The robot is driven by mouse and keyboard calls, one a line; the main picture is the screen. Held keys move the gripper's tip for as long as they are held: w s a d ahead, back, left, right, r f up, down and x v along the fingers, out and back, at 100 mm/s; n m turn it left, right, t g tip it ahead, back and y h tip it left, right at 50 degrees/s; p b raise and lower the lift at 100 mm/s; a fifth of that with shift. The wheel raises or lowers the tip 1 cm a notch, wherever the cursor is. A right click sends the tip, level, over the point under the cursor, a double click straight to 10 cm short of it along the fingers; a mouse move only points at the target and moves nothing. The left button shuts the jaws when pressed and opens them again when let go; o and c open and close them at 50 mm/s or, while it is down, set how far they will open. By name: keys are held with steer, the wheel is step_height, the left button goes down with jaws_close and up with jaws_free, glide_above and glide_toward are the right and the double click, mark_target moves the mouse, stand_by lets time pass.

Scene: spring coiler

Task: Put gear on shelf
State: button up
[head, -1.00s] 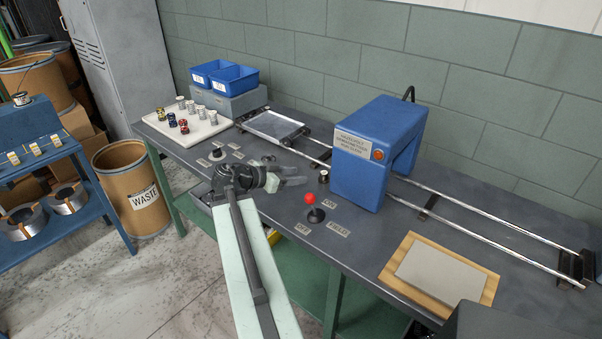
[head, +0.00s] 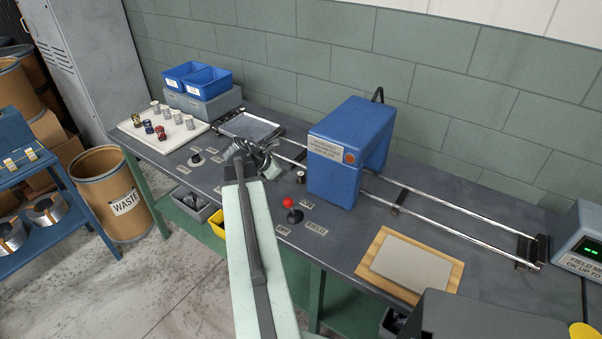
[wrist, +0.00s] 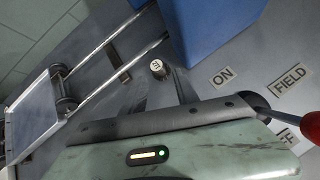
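I cannot make out a toothed gear for certain in either view. A small metal cylinder with a dark mark on top (wrist: 157,68) stands on the grey bench; it also shows in the head view (head: 300,177), left of the blue machine. My gripper (head: 264,158) is over the bench, left of the cylinder in the head view. In the wrist view its dark fingers (wrist: 158,90) look spread and empty, with the cylinder beyond them. A green lower shelf (head: 340,300) runs under the bench; a blue shelf unit (head: 75,205) stands at the left.
The blue machine (head: 333,165) straddles two metal rails. A red-knobbed lever (head: 288,203) stands in front. A white board (head: 165,143) carries several small cylinders; blue bins (head: 200,80) stand behind. A wooden board with a grey pad (head: 408,268) lies at right. A waste drum (head: 108,182) stands at left.

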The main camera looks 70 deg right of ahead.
mark_target(300, 174)
steer(key=n, duration=0.2)
steer(key=shift+s+d+n, duration=0.1)
steer(key=shift+d+n, duration=0.05)
steer(key=shift+n, duration=0.15)
steer(key=b+x, duration=0.2)
steer(key=shift+d+f, duration=0.15)
steer(key=shift+f, duration=0.15)
steer(key=shift+s+d, duration=0.15)
steer(key=b+x, duration=0.3)
steer(key=x, duration=0.1)
steer(key=shift+d+f, duration=0.15)
steer(key=shift+d, duration=0.05)
steer(key=shift+d+f, duration=0.15)
steer(key=shift+d, duration=0.15)
jaws_close()
